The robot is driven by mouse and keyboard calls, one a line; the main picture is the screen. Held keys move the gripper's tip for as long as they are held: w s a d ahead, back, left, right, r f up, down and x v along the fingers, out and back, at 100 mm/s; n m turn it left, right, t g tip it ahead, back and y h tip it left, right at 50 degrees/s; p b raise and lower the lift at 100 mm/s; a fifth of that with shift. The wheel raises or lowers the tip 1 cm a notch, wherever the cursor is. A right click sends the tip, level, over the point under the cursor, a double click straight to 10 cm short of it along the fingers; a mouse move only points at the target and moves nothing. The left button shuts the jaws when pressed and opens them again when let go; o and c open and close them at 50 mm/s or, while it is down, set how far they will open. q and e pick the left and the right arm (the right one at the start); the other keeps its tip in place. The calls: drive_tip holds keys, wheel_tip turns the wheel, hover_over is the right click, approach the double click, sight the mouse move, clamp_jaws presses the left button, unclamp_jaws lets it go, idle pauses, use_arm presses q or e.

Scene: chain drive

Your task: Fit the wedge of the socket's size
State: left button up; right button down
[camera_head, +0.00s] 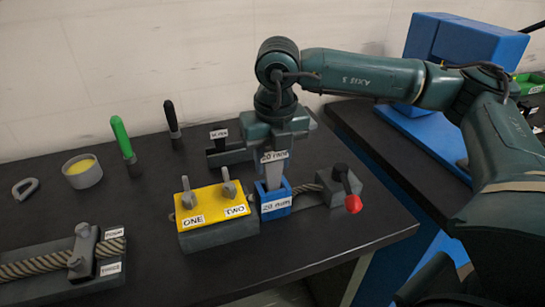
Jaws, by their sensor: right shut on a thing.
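My right gripper (274,150) comes in from the right and points down, shut on a grey wedge (274,175) whose label seems to read 20 mm. The wedge is upright, with its lower end at the mouth of the blue socket (276,199). I cannot tell how deep it sits. The socket's front label reads 20 mm, and a rope runs out of its right side. Another wedge (220,139), dark with a small white label, stands in a grey holder (230,155) further back. My left gripper is not in view.
A yellow-topped box (211,203) with switches marked ONE and TWO stands close left of the socket. A rope clamp (82,250), yellow-filled cup (82,172), shackle (25,189) and green-handled tool (123,139) are left. The front right tabletop is clear.

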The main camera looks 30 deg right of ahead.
sight(273, 174)
use_arm(q)
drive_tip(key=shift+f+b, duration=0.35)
drive_tip(key=shift+b, duration=0.4)
use_arm(e)
drive_tip(key=shift+f, duration=0.8)
